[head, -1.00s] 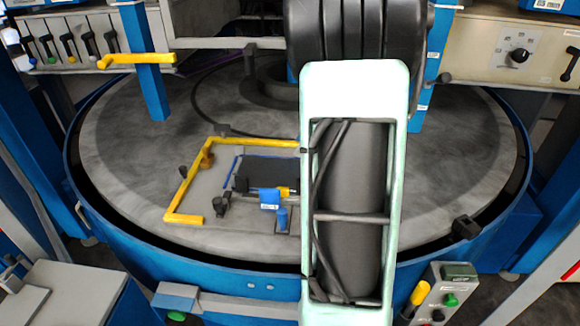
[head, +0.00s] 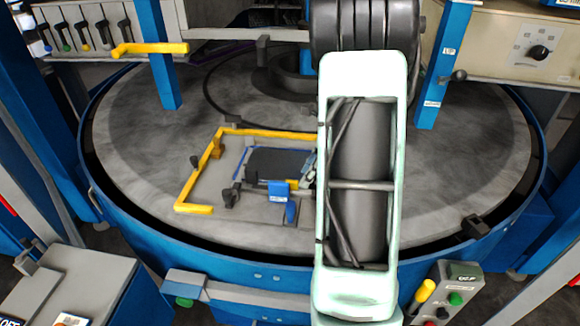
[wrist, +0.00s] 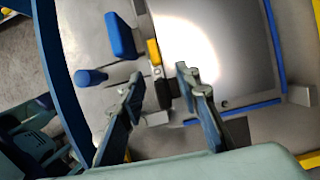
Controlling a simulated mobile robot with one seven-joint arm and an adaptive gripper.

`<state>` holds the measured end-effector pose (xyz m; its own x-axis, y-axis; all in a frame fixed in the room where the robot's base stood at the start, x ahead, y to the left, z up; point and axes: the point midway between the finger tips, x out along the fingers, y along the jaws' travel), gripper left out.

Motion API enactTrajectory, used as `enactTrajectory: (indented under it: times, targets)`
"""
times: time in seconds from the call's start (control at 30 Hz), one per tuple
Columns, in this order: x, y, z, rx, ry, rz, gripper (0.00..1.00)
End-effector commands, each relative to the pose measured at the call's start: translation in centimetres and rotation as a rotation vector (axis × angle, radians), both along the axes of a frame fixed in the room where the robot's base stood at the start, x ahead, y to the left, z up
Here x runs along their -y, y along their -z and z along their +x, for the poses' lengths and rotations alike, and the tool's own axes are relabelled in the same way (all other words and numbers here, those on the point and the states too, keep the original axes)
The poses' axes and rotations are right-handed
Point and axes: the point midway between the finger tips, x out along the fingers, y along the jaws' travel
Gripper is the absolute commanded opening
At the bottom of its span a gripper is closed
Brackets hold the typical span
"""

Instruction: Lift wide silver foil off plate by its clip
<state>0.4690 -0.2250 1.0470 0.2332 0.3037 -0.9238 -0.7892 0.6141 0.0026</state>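The wide foil (wrist: 205,45) shows in the wrist view as a flat silver sheet with a bright glare. In the head view a dark, blue-edged sheet (head: 268,163) lies there on the plate (head: 218,186). A small black block (wrist: 162,92) with a yellow piece (wrist: 153,52) sits at the foil's near edge; which part is the clip I cannot tell for sure. My gripper (wrist: 159,78) is open, its fingers on either side of the black block, with nothing visibly held. In the head view the gripper (head: 309,170) is mostly hidden behind my arm.
A blue block (wrist: 121,36) and a blue round post (wrist: 91,77) stand close to the left finger. A yellow angled bar (head: 213,165) borders the plate on the round grey turntable (head: 460,150). The turntable's left part is clear.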

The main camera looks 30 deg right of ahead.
Motion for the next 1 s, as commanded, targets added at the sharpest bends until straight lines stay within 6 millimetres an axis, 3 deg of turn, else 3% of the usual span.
enactTrajectory:
  times: [0.33,0.6,1.0]
  targets:
    - [-0.25,0.79,0.23,0.001,0.001,-0.001,0.29]
    - [-0.24,0.77,0.23,0.001,0.001,-0.001,0.00]
    - [-0.22,0.62,0.27,0.002,0.000,-0.002,0.00]
